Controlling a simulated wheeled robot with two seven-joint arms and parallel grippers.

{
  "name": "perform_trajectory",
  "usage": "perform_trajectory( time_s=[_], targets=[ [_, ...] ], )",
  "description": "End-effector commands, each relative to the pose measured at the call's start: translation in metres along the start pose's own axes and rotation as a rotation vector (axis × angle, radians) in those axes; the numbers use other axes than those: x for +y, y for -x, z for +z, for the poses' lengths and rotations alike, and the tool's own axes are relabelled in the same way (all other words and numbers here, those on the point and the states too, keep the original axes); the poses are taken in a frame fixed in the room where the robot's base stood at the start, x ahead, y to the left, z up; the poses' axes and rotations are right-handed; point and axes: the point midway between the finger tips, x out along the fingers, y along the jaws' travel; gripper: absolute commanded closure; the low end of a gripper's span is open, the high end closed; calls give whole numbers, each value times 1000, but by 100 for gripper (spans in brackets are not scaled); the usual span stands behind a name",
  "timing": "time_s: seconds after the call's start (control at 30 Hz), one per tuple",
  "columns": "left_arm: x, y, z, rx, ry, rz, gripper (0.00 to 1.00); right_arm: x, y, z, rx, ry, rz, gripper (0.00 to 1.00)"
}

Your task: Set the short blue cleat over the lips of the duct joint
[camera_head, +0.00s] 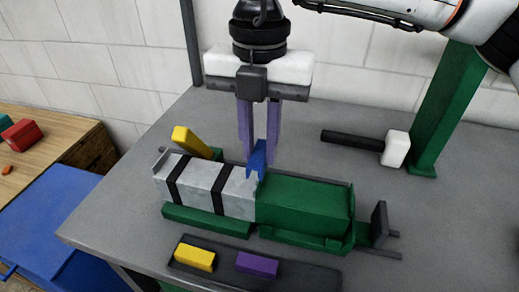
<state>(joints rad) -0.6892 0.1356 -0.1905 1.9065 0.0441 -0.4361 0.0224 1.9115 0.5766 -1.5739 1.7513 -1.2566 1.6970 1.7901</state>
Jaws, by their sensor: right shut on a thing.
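My right gripper (260,136), with purple fingers, points down behind the duct joint and is shut on the short blue cleat (257,160). The cleat stands at the top of the joint, where the grey duct piece (197,176) with two black bands meets the green duct piece (304,196). Its lower end is at or just above the far part of the seam; I cannot tell whether it is over the lips. The lips are too small to make out clearly. My left gripper is not in view.
A dark tray (222,270) in front holds a yellow piece (195,257) and a purple piece (257,265). A yellow bar (191,141) stands behind the grey duct. A white-headed mallet (395,148) lies back right by a green post (447,110). The grey table's left front is clear.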

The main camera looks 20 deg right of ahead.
Motion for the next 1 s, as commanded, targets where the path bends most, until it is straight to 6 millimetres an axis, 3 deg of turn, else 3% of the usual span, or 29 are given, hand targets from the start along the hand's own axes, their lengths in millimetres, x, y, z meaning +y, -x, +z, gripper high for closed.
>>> perform_trajectory(
  time_s=[0.13, 0.87, 0.9, 1.0],
  targets=[
    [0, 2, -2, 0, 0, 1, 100, 0, -18, 0, 1, 0, 0, 100],
    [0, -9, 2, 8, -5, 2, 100, 0, -31, 0, 0, 0, 0, 100],
    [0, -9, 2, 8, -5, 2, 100, 0, -31, 0, 1, 0, 0, 76],
    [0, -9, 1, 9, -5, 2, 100, 0, -31, 0, 1, 0, 0, 62]
  ],
)
